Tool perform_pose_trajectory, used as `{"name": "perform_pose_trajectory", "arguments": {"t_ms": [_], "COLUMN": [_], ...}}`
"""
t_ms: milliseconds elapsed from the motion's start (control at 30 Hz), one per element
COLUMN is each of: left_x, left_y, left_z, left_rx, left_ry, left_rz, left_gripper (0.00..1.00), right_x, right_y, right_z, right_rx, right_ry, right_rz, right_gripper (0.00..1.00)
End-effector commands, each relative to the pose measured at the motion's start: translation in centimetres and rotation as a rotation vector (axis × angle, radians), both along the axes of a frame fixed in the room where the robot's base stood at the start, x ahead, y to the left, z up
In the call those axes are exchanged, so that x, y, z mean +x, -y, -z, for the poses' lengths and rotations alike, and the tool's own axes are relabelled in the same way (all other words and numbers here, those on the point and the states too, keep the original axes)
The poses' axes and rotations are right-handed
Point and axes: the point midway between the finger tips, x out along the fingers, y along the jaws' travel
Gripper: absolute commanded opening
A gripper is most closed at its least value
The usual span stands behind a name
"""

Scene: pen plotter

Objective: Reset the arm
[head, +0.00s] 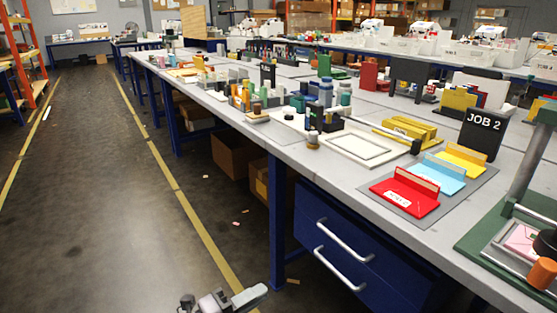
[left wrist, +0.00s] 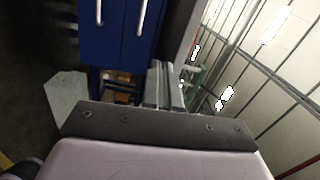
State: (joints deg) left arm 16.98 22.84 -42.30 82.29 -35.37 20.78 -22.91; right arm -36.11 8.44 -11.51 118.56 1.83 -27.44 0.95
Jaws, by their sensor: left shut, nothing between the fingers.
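My left gripper (head: 256,293) shows at the bottom of the head view, low over the floor and in front of the workbench. It is shut and empty, apart from the bench and everything on it. In the left wrist view its two fingers (left wrist: 165,86) are together with nothing held. The blue drawer cabinet (left wrist: 118,30) shows beyond them at the upper left. My right gripper is in neither view.
The workbench (head: 350,190) runs from the right into the distance. It carries red, blue and yellow holders, a JOB 2 sign (head: 483,136) and a green-based device (head: 480,245). Blue drawers (head: 345,245) with handles hang below. The floor (head: 100,200) to the left is mostly clear.

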Motion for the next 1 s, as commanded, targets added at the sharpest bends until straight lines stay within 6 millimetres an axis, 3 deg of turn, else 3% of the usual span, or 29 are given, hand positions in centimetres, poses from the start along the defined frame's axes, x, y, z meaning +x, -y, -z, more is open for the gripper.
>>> {"name": "perform_pose_trajectory", "arguments": {"t_ms": [33, 167, 367, 600, 800, 1000], "left_x": [-0.9, -2.1, -5.2, -11.8, -17.4, -19.5], "left_y": [0.0, -1.2, -4.9, -10.7, -14.2, -15.4], "left_z": [-1.8, -3.2, -4.8, -5.2, -5.3, -5.1], "left_rx": [-0.064, -0.213, -0.471, -0.767, -0.927, -0.981], "left_ry": [-0.069, -0.241, -0.569, -0.979, -1.205, -1.279], "left_rz": [-0.042, -0.167, -0.410, -0.745, -0.954, -1.029], "left_gripper": [0.00, 0.00, 0.00, 0.00, 0.00, 0.00], "right_x": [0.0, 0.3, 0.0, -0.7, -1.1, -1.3], "right_y": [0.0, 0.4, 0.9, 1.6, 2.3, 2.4], "right_z": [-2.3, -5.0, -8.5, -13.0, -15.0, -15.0], "right_rx": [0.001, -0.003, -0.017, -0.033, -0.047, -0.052], "right_ry": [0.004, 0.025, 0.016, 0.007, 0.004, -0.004], "right_rz": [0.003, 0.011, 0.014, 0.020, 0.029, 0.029], "right_gripper": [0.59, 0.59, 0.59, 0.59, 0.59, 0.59]}}
